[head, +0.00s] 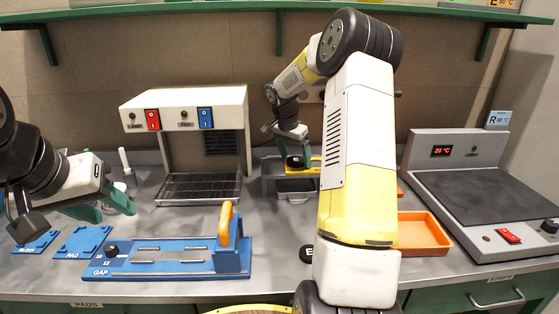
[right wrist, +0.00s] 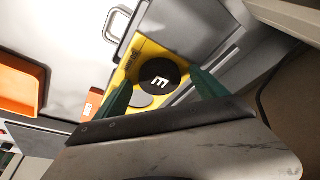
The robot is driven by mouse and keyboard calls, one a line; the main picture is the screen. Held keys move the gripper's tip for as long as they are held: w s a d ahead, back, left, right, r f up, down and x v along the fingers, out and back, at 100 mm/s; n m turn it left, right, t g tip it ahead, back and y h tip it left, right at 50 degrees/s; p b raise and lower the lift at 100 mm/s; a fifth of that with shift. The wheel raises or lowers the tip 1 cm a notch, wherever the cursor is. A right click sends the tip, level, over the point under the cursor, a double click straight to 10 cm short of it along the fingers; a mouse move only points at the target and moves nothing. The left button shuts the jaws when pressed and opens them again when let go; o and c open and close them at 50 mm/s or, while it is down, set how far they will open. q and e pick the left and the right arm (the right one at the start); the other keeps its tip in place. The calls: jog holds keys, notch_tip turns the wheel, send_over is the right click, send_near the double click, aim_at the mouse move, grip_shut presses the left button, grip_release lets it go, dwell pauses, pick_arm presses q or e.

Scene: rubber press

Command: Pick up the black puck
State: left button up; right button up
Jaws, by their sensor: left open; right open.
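The black puck (right wrist: 160,80) shows in the right wrist view with a white letter on its top. It lies on a yellow part beside a pale round disc (right wrist: 142,99). My right gripper (right wrist: 163,91) is open, with its green fingers to either side of the puck in this view; I cannot tell whether they touch it. In the head view, my right gripper (head: 296,152) is at the back, at the yellow part (head: 315,161), and largely hides the puck. My left gripper (head: 104,204) is open and empty above the bench at the left.
A blue GAP fixture (head: 170,269) with an orange handle lies in front. A white press-like unit (head: 186,97) stands behind it. An orange tray (head: 423,234) and hot plate (head: 480,190) are at right. A black marked thing (head: 307,254) is partly hidden by my right arm.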

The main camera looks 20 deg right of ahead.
jog(key=c, duration=1.6)
jog(key=shift+r, duration=0.1)
jog(key=shift+r, duration=0.1)
